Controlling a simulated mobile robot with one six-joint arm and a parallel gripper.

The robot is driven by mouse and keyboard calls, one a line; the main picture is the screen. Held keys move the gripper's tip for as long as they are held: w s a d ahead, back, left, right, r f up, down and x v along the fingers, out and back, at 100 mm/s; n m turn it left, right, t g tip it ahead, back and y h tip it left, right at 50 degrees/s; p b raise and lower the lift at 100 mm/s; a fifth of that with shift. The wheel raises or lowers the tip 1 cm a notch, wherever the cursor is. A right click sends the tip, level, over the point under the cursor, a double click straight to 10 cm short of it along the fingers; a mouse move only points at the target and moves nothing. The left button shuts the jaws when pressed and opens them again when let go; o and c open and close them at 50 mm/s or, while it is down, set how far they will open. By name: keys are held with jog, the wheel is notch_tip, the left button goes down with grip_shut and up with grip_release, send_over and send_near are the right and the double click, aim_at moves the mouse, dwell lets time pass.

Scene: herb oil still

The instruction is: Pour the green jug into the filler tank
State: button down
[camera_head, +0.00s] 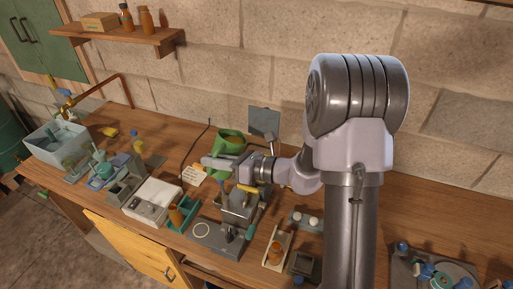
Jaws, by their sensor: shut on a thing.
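The green jug (230,136) is near the middle of the bench, partly hidden behind my gripper. My gripper (222,162) is shut on it. The jug's wide upper rim shows above the jaws and a smaller green part shows below them. I cannot tell how far the jug is tilted, or whether liquid is leaving it. A grey, boxy apparatus (236,213) stands just below and in front of the gripper. It may be the filler tank, but its top is partly covered by my gripper and I cannot tell for sure.
A dark panel (264,122) stands behind the gripper. A white box (153,203), an amber bottle (176,216) in a teal holder and a wooden tray (278,248) crowd the front. A clear bin (57,142) is far left. Some bare bench shows toward the wall.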

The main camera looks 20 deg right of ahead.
aim_at(219, 148)
jog(key=shift+r, duration=0.1)
jog(key=shift+d+r, duration=0.1)
jog(key=shift+d, duration=0.2)
jog(key=shift+r, duration=0.35)
jog(key=shift+w+d+r+m+p, duration=0.15)
jog(key=shift+d+r+m+p, duration=0.15)
jog(key=shift+d+m+p, duration=0.1)
jog(key=shift+a+r+t+y, duration=0.15)
jog(key=shift+r+t+y, duration=0.05)
jog(key=shift+t+y, duration=0.1)
jog(key=shift+d+r, duration=0.3)
jog(key=shift+d, duration=0.05)
jog(key=shift+a+r, duration=0.1)
jog(key=shift+r, duration=0.15)
jog(key=shift+w+d+r+m+y+p, duration=0.1)
jog(key=shift+d+r+m+y+p, duration=0.2)
jog(key=shift+d+m+p, duration=0.1)
jog(key=shift+a, duration=0.15)
